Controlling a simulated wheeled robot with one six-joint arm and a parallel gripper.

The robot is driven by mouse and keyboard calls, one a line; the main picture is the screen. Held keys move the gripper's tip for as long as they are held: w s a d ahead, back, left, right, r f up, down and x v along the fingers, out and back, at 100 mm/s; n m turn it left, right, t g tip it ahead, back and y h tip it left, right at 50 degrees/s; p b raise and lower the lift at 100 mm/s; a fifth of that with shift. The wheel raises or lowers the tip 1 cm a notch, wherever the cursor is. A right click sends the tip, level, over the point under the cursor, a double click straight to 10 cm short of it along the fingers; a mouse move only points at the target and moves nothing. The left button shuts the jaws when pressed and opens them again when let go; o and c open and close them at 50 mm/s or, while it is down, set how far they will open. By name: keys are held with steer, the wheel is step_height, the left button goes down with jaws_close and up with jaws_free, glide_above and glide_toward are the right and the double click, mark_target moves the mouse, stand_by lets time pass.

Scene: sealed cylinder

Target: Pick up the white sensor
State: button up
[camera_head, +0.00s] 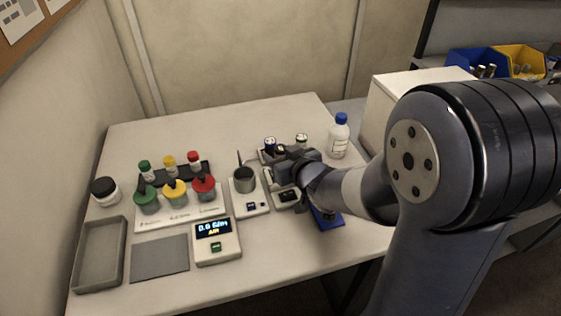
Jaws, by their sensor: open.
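A small white-topped piece (301,138) stands upright at the back of the table, just behind my gripper; it may be the white sensor, but it is too small to be sure. A similar blue-topped piece (270,143) stands to its left. My gripper (281,155) is open and reaches in from the right, low over the rear of a pale device, close to both pieces. The fingers are dark and small here. I cannot tell whether they touch anything. My gripper and wrist hide part of the device and the lower part of the white-topped piece.
A pale unit with a metal cup (244,179) stands left of my gripper. A blue-capped bottle (339,136) stands behind my forearm. A display box (217,241), a grey tray (100,254), a grey mat (160,258) and green, yellow and red-topped containers fill the left.

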steer(key=shift+x, duration=1.15)
jaws_close()
